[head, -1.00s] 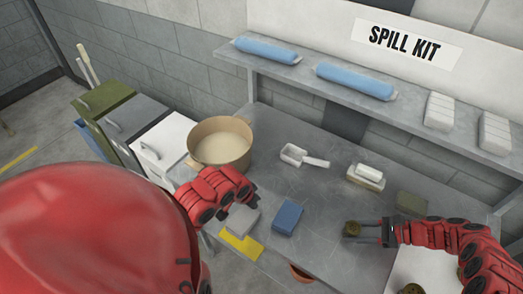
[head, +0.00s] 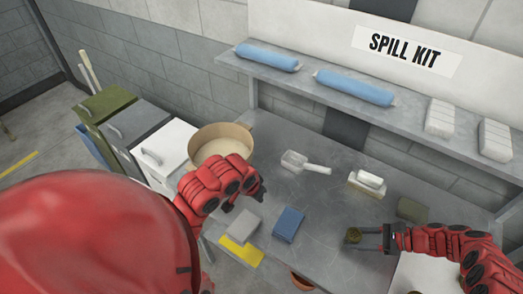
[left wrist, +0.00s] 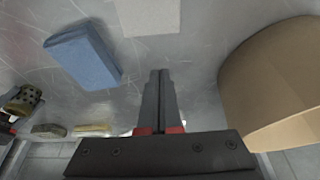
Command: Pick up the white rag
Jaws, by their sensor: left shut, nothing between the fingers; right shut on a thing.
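The white rag (head: 245,226), a folded light-grey-white cloth, lies flat near the table's front left, beside a folded blue rag (head: 288,224). In the left wrist view the white rag (left wrist: 148,16) is at the top edge, partly cut off, and the blue rag (left wrist: 83,55) is left of it. My left gripper (left wrist: 160,76) is shut and empty, apart from the white rag; in the head view it is just above and behind it, partly hidden by its own arm. My right gripper (head: 370,238) is shut on a small brass-coloured cylinder (head: 353,236).
A tan pot (head: 222,135) stands at the table's left, close to my left arm. A white scoop (head: 305,163), a brush (head: 366,184) and a green rag (head: 412,209) lie farther right. A shelf (head: 305,82) runs along the back.

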